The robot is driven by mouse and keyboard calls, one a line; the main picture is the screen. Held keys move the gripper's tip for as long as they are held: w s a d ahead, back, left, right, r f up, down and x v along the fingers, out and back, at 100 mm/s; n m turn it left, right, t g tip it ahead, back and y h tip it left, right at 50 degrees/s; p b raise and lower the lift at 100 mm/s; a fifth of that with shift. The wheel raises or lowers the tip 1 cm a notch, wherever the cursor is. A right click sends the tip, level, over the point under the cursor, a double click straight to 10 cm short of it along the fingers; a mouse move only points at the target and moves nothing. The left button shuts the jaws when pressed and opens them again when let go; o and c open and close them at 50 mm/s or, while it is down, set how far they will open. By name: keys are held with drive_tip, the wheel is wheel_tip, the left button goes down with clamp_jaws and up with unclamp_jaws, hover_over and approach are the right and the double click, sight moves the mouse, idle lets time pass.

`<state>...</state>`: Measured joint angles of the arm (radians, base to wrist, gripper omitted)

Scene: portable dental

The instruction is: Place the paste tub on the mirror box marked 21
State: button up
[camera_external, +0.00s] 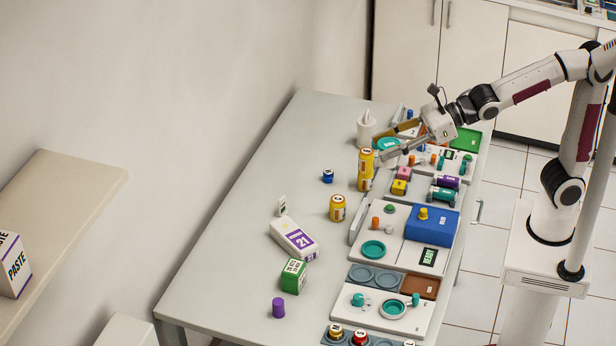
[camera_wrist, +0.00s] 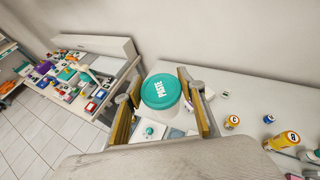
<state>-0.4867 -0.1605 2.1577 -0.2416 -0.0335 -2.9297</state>
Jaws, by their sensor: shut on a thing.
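The paste tub (camera_wrist: 165,98) is white with a teal lid lettered PASTE. It sits between the two fingers of my gripper (camera_wrist: 158,80) in the wrist view. In the external view its teal lid (camera_external: 388,143) shows between the fingers of my gripper (camera_external: 388,139), over the far part of the table. My gripper is shut on the tub. The mirror box (camera_external: 294,239), white with a purple 21, lies at an angle on the table, well nearer the camera than my gripper. Its top looks bare.
A green box (camera_external: 293,275) and purple cylinder (camera_external: 278,308) stand near the mirror box. A small card (camera_external: 282,206) stands behind it. Yellow cans (camera_external: 337,207) and a blue jar (camera_external: 328,176) stand between. Trays and devices line the right side; the table's left strip is clear.

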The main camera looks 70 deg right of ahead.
drive_tip(key=w+d+f+m+t+h, duration=0.1)
drive_tip(key=w+d+f+h, duration=0.1)
drive_tip(key=w+d+f, duration=0.45)
drive_tip(key=w+d+f+m+h, duration=0.1)
drive_tip(key=w+d+f+m, duration=0.15)
drive_tip(key=d+f, duration=0.65)
drive_tip(key=w+d+f+m+t+h, duration=0.15)
drive_tip(key=w+d+f, duration=0.35)
drive_tip(key=d, duration=0.5)
drive_tip(key=n+g+y, duration=0.3)
drive_tip(key=n+y, duration=0.3)
hover_over(292, 234)
drive_tip(key=shift+f, duration=1.35)
drive_tip(key=shift+f, duration=3.15)
drive_tip(key=shift+f, duration=1.85)
